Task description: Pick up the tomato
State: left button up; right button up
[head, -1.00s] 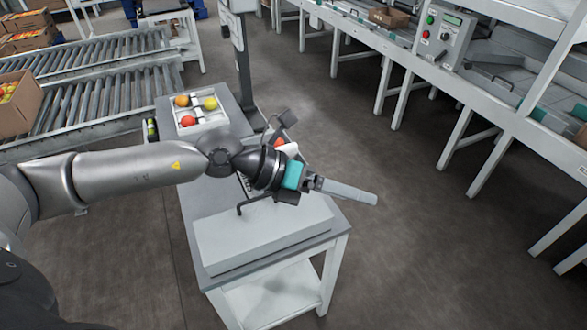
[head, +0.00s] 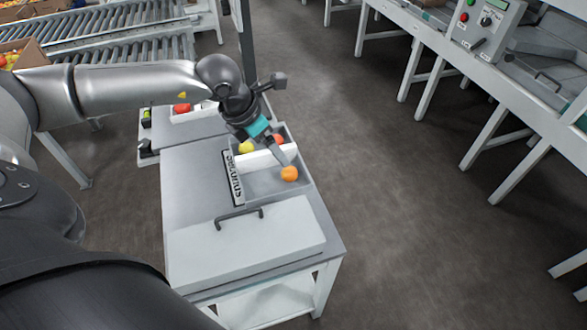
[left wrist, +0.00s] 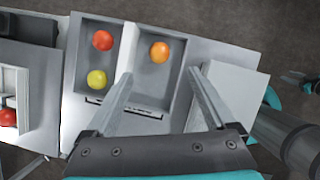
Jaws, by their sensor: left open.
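An orange tomato (head: 289,173) lies in the near compartment of a grey divided tray (head: 302,187); in the left wrist view it (left wrist: 160,52) is just beyond the gap between my fingertips. A yellow tomato (head: 246,147) and a red tomato (head: 278,139) lie in the other compartment. My left gripper (head: 284,155) is open and empty, pointing down over the tray; its two fingers (left wrist: 160,75) show spread apart in the left wrist view. At that view's right edge, a dark arm with teal parts (left wrist: 272,98) seems to be my right one; its jaws are unclear.
A white box with a dark handle (head: 250,245) stands on the table in front of the tray. A labelled strip (head: 233,178) runs along the tray's left side. Another tray with a red tomato (head: 182,108) is behind. Floor right of the table is clear.

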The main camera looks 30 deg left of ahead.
pick_arm(q)
jog(key=b, duration=0.2)
send_over(288, 170)
jog(key=s, duration=0.2)
jog(key=f, duration=0.6)
jog(key=shift+a+f, duration=0.1)
jog(key=shift+a, duration=0.15)
jog(key=shift+b+x, duration=0.5)
jog(key=shift+x, duration=1.1)
jog(key=shift+b+x, duration=0.45)
jog(key=shift+x, duration=0.75)
jog(key=shift+w+a, duration=0.1)
jog(key=shift+a, duration=0.1)
pick_arm(e)
jog(key=w+a+r, duration=0.3)
jog(key=w+a, duration=0.2)
jog(key=w, duration=0.1)
jog(key=shift+w+r+y, duration=0.15)
jog(key=shift+w+y, duration=0.1)
jog(key=shift+y, duration=0.05)
pick_arm(q)
jog(key=shift+c, duration=0.3)
pick_arm(e)
jog(key=shift+a, duration=0.1)
pick_arm(q)
jog(key=c, duration=0.9)
jog(key=shift+c, duration=0.2)
